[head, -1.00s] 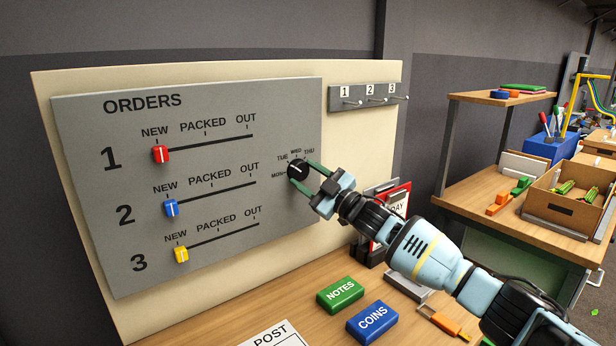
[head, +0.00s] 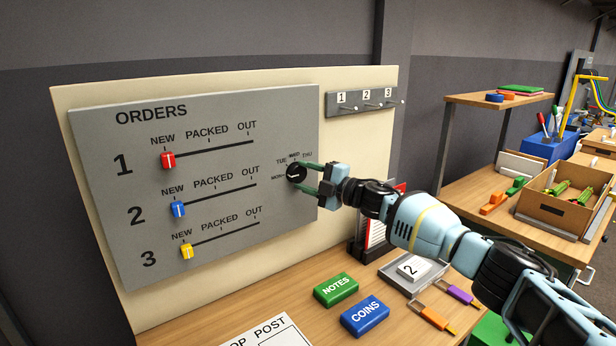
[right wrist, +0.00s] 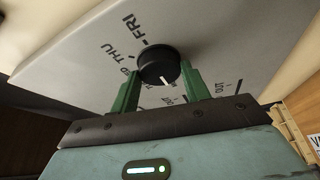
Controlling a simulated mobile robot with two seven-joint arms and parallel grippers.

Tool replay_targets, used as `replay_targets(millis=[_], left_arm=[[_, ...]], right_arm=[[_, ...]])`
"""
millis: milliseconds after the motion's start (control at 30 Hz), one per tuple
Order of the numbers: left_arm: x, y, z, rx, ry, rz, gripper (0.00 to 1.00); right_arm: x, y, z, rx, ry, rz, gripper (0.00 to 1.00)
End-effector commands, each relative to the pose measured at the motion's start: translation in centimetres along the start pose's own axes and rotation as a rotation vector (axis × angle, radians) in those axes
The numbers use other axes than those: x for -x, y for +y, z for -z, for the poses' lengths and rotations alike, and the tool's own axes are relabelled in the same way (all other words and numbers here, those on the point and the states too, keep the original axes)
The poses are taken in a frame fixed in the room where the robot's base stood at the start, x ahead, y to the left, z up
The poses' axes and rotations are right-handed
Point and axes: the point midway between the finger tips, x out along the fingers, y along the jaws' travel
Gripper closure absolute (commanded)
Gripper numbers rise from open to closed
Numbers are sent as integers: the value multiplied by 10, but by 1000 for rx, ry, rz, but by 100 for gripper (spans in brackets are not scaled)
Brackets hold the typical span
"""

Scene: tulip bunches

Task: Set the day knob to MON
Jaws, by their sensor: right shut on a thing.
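The black day knob (head: 297,172) is on the right part of the grey ORDERS board (head: 215,240), with MON, TUE, WED and THU lettered around it in the head view. My right gripper (head: 304,176) is shut on the knob, with a green finger on either side. The knob (right wrist: 158,66) shows between the fingers in the right wrist view, its white mark pointing down toward the gripper, away from FRI and THU. In the head view the mark lies on the left, MON side. Exact alignment is unclear because the gripper hides some lettering. My left gripper is out of view.
Red (head: 168,160), blue (head: 178,208) and yellow (head: 187,251) sliders sit at NEW, left of the knob. Numbered hooks (head: 367,104) are above right. Below, NOTES (head: 336,289) and COINS (head: 365,316) blocks lie on the desk.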

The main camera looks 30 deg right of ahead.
Motion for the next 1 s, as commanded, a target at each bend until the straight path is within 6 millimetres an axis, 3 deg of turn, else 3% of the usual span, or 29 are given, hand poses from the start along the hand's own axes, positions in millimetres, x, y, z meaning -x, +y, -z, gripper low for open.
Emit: replay_targets(millis=[533, 567, 700, 1000], left_arm=[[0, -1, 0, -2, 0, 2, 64], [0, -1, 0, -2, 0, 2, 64], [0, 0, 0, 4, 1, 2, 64], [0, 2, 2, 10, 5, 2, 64]], right_arm=[[0, 0, 0, 28, 0, 10, 76], [0, 0, 0, 28, 0, 10, 52], [0, 0, 0, 26, 0, 10, 34], [0, 0, 0, 24, 0, 9, 32]])
